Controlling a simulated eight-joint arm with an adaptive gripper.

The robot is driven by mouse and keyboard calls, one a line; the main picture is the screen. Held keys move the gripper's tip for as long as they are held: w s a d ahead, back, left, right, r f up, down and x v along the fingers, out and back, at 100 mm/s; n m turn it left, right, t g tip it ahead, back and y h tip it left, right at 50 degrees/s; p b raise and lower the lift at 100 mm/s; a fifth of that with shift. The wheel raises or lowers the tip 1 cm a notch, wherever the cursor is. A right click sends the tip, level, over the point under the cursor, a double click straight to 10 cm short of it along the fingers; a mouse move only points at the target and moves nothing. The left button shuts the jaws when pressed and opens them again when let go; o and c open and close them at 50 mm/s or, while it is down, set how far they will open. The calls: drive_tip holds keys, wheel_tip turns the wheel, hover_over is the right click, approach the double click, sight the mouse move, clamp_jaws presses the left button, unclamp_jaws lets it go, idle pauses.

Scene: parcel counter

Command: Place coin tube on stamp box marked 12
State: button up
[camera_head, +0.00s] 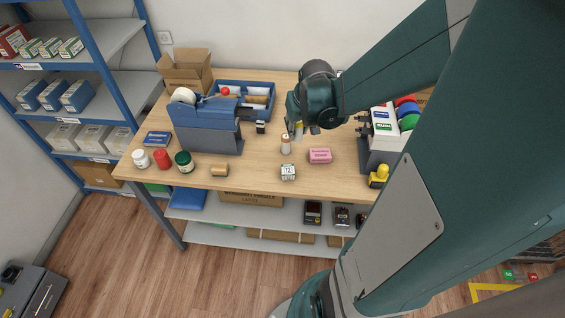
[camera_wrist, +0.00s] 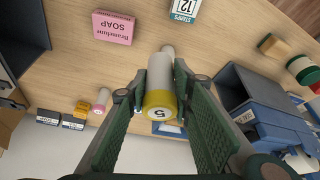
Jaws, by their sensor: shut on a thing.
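My gripper (camera_wrist: 158,97) is shut on the coin tube (camera_wrist: 159,88), a pale cylinder with a yellow end marked 5. The yellow end faces the wrist camera. In the head view my gripper (camera_head: 299,131) is over the middle of the counter, and the tube is small and partly hidden by it. The stamp box marked 12 (camera_head: 289,172) is a small white box with a green band, near the counter's front edge. It also shows at the top of the wrist view (camera_wrist: 184,8), apart from the tube.
A pink soap box (camera_head: 320,155) lies right of the stamp box. A yellow-topped stamper (camera_head: 379,176) is at right.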

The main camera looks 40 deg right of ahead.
drive_tip(key=s+a+n, duration=0.2)
drive_tip(key=a, duration=0.4)
drive_tip(key=shift+s+y, duration=0.2)
drive_tip(key=shift+y, duration=0.2)
drive_tip(key=b, duration=0.1)
approach(285, 165)
drive_tip(key=shift+w+d+f, duration=0.15)
drive_tip(key=shift+w+d, duration=0.2)
drive_tip(key=shift+w, duration=0.3)
drive_tip(key=shift+f, duration=0.1)
drive_tip(key=shift+f+b, duration=0.45)
drive_tip(key=shift+f, duration=1.35)
drive_tip(key=shift+f, duration=0.2)
drive_tip(key=o, duration=1)
